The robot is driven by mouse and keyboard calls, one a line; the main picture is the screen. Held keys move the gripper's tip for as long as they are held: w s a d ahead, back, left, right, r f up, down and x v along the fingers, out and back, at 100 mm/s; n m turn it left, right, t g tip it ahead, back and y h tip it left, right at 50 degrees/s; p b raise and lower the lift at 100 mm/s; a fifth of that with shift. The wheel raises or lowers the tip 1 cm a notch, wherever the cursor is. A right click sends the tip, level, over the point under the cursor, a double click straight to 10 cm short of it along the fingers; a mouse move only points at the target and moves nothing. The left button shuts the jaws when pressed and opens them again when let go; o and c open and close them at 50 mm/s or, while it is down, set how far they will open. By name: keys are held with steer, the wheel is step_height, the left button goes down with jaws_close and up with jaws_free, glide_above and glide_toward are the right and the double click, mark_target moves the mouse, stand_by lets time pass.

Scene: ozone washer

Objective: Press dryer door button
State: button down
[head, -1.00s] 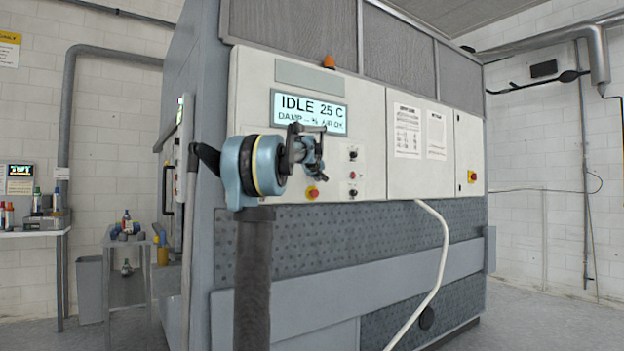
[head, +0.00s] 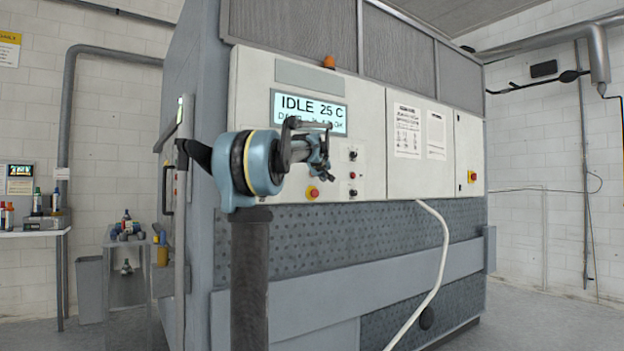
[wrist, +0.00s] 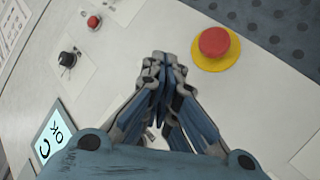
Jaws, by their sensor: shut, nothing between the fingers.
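The dryer's pale control panel (head: 370,162) carries a lit display (head: 340,113) reading IDLE 25 C. Right of it, a black knob (head: 353,155), a small red button (head: 352,175) and another black control (head: 353,192) sit in a column. A red stop button on a yellow ring (head: 313,192) is lower left of them. I cannot tell which control is the door button. My gripper (head: 325,163) is shut and empty in front of the panel. In the wrist view the fingertips (wrist: 163,60) lie between the small red button (wrist: 93,22) and the stop button (wrist: 214,45).
A white hose (head: 440,262) hangs from the panel's lower edge. Printed sheets (head: 407,131) and another red-yellow switch (head: 472,177) are farther right. A small table with bottles (head: 125,236) and a grey bin (head: 90,290) stand at left. The floor at right is clear.

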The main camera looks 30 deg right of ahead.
steer(key=shift+s+d, duration=0.1)
steer(key=shift+s, duration=0.95)
steer(key=s+a+f+n+g+y, duration=0.15)
steer(key=s+a+f, duration=0.25)
steer(key=a+f, duration=0.65)
steer(key=s+a+f+g+y, duration=0.1)
steer(key=s+a+f+y, duration=0.2)
steer(key=a+f, duration=0.7)
steer(key=s+a+f+g+y, duration=0.1)
steer(key=s+a+f+y, duration=0.3)
steer(key=a, duration=1.1)
steer(key=s+a+f+g, duration=0.2)
steer(key=s+a+f, duration=0.3)
steer(key=s+f, duration=0.4)
steer(key=s+a+f+g, duration=0.1)
steer(key=s+a+f, duration=0.4)
steer(key=s+f, duration=0.5)
steer(key=s+a+f+g, duration=0.2)
steer(key=s+a+f, duration=0.4)
steer(key=s+f, duration=0.3)
step_height(320, 180, down, 4)
steer(key=shift+s+r+n+g+y, duration=0.1)
steer(key=shift+s+n+g+y, duration=0.25)
steer(key=shift+n, duration=0.1)
